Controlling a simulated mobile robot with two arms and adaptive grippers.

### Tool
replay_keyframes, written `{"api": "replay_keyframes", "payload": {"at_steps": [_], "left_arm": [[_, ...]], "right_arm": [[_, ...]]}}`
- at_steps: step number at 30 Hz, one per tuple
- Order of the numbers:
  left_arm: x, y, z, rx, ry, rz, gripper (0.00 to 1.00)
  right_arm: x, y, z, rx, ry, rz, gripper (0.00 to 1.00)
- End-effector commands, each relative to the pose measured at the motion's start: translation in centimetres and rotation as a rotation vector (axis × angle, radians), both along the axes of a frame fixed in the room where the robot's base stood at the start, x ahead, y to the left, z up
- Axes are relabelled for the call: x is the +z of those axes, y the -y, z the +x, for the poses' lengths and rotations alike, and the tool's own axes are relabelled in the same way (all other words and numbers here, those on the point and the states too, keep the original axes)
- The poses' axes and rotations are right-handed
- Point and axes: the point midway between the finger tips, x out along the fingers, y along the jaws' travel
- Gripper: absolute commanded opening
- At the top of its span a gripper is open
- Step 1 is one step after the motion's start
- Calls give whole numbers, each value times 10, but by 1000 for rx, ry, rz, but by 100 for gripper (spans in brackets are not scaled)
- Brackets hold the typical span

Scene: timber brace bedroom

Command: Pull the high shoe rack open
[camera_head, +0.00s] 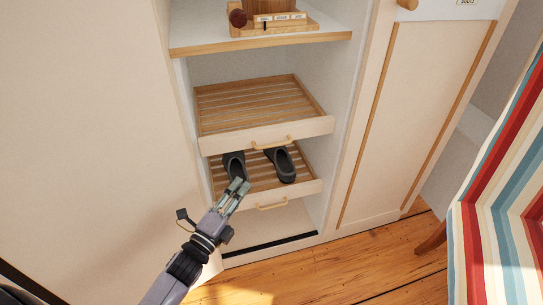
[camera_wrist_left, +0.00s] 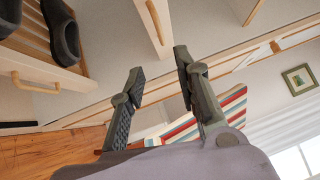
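The high shoe rack (camera_head: 262,105) is an empty slatted wooden tray with a pale front board and a small wooden handle (camera_head: 271,143). Below it is the low shoe rack (camera_head: 300,192), holding a pair of dark shoes, with its own handle (camera_head: 272,206). My left gripper (camera_head: 239,187) is in front of the low rack in the head view, covering part of the left shoe. In the left wrist view its two fingers (camera_wrist_left: 159,64) are apart with nothing between them. The high rack's handle (camera_wrist_left: 155,22) lies just beyond the fingertips, apart from them. My right gripper is not in view.
A shelf (camera_head: 262,44) with a wooden tray of small items is above the racks. A closed cabinet door (camera_head: 415,110) stands to the right. A striped fabric piece (camera_head: 497,190) is at the far right. Wooden floor (camera_head: 330,275) is clear in front.

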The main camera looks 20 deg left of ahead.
Motion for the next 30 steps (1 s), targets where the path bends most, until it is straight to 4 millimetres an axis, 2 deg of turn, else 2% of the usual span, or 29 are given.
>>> {"api": "replay_keyframes", "payload": {"at_steps": [5,18,21,24,30], "left_arm": [[6,5,23,-1,8,5,30],[18,24,116,0,4,1,30],[20,27,135,1,3,0,30],[22,30,149,1,2,-1,30],[24,34,165,0,1,1,30]], "right_arm": [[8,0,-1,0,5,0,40],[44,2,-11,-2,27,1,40],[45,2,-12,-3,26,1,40],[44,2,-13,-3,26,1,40],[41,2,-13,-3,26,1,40]]}}
